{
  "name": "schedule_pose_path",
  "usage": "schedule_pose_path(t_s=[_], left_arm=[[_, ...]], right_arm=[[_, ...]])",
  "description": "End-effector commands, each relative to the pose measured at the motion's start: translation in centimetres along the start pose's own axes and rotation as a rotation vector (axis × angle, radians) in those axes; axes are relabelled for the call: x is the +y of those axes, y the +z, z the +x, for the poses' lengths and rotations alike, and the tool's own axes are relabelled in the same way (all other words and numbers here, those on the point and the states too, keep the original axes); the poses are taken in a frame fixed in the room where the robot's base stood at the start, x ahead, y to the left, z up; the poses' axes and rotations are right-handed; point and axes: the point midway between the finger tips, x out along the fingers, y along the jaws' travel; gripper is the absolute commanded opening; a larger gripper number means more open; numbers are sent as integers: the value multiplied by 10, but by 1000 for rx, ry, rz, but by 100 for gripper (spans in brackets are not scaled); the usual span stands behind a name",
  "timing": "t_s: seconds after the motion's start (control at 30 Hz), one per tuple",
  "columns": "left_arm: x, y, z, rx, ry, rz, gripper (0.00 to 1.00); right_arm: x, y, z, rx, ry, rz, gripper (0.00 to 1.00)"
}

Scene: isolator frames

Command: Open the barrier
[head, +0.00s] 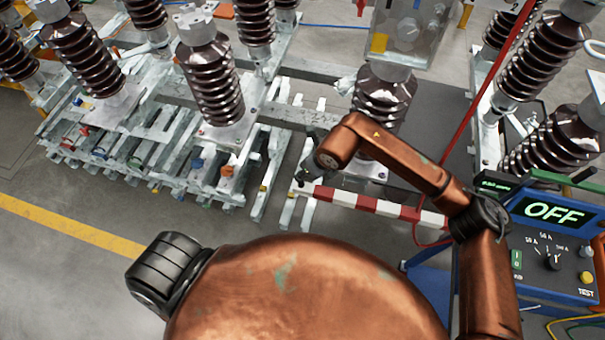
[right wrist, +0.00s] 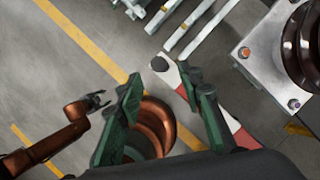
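The red-and-white striped barrier bar (head: 365,203) lies level across the front of the equipment in the head view. My right gripper (head: 306,172) is at its left end; arm links partly hide the fingers. In the right wrist view, the bar's white end (right wrist: 167,66) with a dark round part shows near the spread green fingertips of my right gripper (right wrist: 163,84). The fingers are apart; I cannot tell whether either touches the bar. My left gripper (right wrist: 97,99) shows at the left of the right wrist view, its fingers apart and empty, away from the bar.
Brown ribbed insulators (head: 210,80) on metal frames stand behind the bar. A test unit (head: 550,245) reading OFF stands at the right, with a red cable (head: 482,105) nearby. The grey floor by the yellow line (head: 70,227) is clear.

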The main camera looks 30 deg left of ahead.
Motion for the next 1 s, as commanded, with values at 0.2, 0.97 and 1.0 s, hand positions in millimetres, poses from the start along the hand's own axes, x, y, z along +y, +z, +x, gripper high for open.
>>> schedule_pose_path(t_s=[0.2, 0.97, 1.0], left_arm=[[1, -1, 0, 1, 1, 0, 40], [1, -2, 0, 1, 1, 0, 40], [1, -2, 0, 2, 1, 1, 40]], right_arm=[[-1, 0, -37, 0, -3, 0, 34], [0, 0, -50, 1, 0, 1, 34], [0, 0, -50, 1, 0, 0, 34]])
